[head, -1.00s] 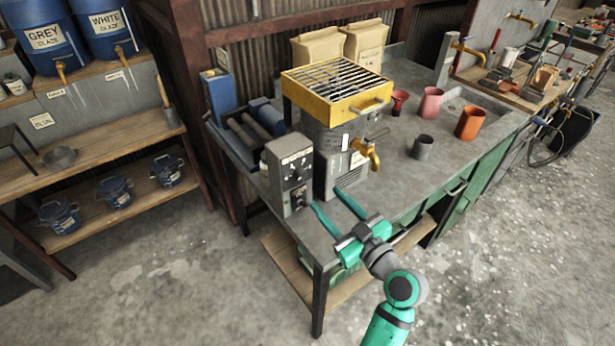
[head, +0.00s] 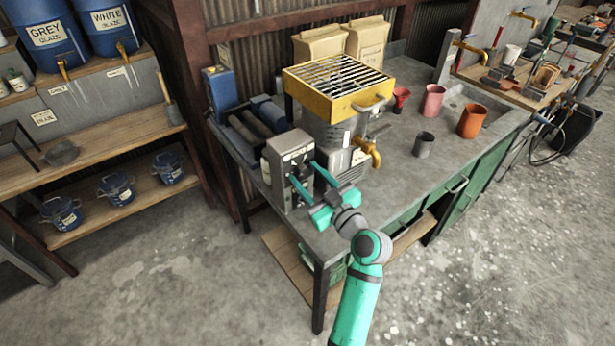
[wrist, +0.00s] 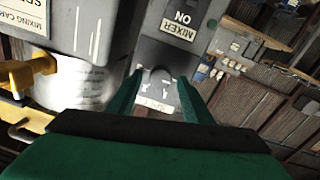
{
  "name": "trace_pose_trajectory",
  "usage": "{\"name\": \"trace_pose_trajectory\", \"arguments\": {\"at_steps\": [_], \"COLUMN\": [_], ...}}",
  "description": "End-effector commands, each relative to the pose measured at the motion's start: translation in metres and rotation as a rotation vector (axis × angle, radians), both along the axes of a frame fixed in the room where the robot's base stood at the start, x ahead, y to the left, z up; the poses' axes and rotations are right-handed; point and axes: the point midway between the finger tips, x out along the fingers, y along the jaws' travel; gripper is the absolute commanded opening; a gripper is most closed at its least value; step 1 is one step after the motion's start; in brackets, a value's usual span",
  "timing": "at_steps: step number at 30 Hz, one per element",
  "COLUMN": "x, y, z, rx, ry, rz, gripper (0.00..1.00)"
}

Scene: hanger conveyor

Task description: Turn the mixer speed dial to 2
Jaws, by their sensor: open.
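The mixer control box (head: 283,170) is a grey upright box at the left front corner of the bench. In the wrist view its face (wrist: 187,35) carries a label reading MIXER and the word ON. A dark round dial (wrist: 158,78) with marks around it sits between my fingertips in that view. My gripper (head: 303,174) is open, with its two teal fingers pointing at the box's front. In the wrist view my gripper (wrist: 158,82) has one finger on each side of the dial. I cannot tell whether they touch it. The dial's pointer and numbers are not readable.
The mixer with a yellow grate (head: 340,85) and a brass tap (head: 368,150) stands just right of the box. Rollers (head: 250,128) lie behind it. Several cups, including an orange cup (head: 471,121), stand further right on the grey bench (head: 400,190).

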Motion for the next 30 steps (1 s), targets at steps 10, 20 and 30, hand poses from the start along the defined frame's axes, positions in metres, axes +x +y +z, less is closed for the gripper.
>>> {"name": "trace_pose_trajectory", "arguments": {"at_steps": [10, 20, 30], "x": [-0.0001, 0.0002, 0.0006], "y": [0.0021, 0.0023, 0.0016], "z": [-0.0002, 0.0005, 0.001], "rx": [0.0, 0.048, 0.249], "ry": [0.0, 0.034, 0.179], "rz": [0.003, 0.003, 0.003], "gripper": [0.05, 0.05, 0.05]}}
